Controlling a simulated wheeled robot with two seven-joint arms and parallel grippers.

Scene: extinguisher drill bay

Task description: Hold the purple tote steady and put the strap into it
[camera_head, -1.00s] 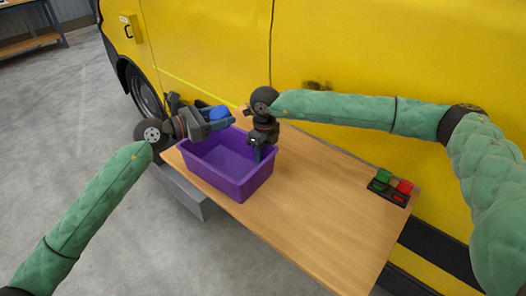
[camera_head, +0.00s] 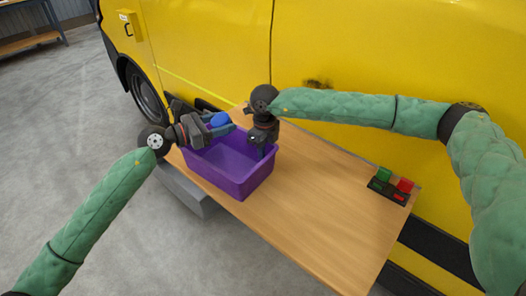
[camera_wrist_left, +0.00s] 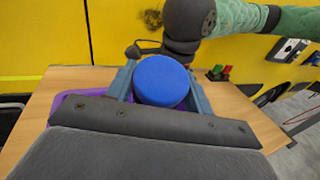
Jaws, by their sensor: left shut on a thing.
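The purple tote (camera_head: 225,178) stands upright on the wooden table and looks empty inside. My left gripper (camera_head: 224,125) is shut on a round blue piece, seemingly the rolled strap (camera_head: 220,119). It holds the strap above the tote's far left part. In the left wrist view the strap (camera_wrist_left: 160,80) sits between the two grey-blue fingers, with a bit of the tote (camera_wrist_left: 70,105) behind. My right gripper (camera_head: 262,150) points down at the tote's far right rim. Its fingertips are partly hidden, so I cannot tell whether it grips the rim.
The wooden table (camera_head: 320,215) is bare to the right of the tote. A yellow vehicle (camera_head: 370,50) stands close behind the table.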

